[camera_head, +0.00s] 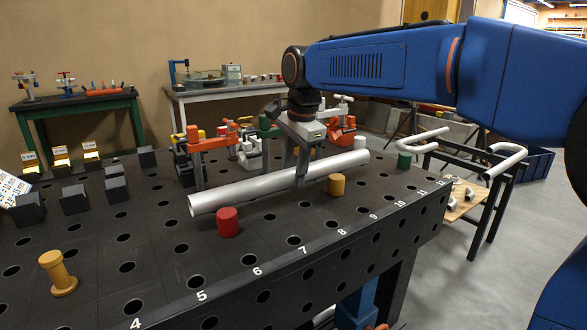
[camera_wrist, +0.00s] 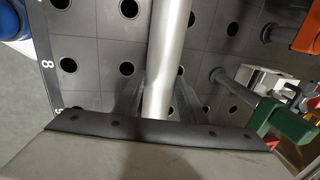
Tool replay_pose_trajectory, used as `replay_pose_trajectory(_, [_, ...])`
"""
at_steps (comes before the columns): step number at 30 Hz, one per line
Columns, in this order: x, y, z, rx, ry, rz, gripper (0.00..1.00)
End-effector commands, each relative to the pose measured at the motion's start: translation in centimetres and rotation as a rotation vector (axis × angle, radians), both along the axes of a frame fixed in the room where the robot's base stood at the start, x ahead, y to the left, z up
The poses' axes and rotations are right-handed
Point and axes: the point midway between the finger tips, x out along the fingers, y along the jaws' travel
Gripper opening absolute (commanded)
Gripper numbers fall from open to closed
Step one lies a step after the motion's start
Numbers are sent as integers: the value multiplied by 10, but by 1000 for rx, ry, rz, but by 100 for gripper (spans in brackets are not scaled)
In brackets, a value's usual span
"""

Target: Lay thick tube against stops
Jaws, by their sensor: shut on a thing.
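A thick silver tube (camera_head: 250,188) lies lengthwise over the black perforated table (camera_head: 150,225). It also runs up the middle of the wrist view (camera_wrist: 168,50). My gripper (camera_head: 301,178) is shut on the tube right of its middle, with a finger on either side (camera_wrist: 157,98). A red round stop (camera_head: 228,222) is just in front of the tube's left part. A yellow round stop (camera_head: 336,185) is in front of its right part. I cannot tell whether the tube touches the stops or the table top.
Orange and white clamps (camera_head: 208,143) stand close behind the tube. Black blocks (camera_head: 74,199) stand back left. A side stand with bent tubes (camera_head: 507,160) is beyond the right edge.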

Motion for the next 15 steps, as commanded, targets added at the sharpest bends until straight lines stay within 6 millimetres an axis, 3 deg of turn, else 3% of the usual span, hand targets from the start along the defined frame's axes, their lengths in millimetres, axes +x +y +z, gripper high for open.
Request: replay_pose_trajectory(15, [0,0,-12,1,-1,0,0])
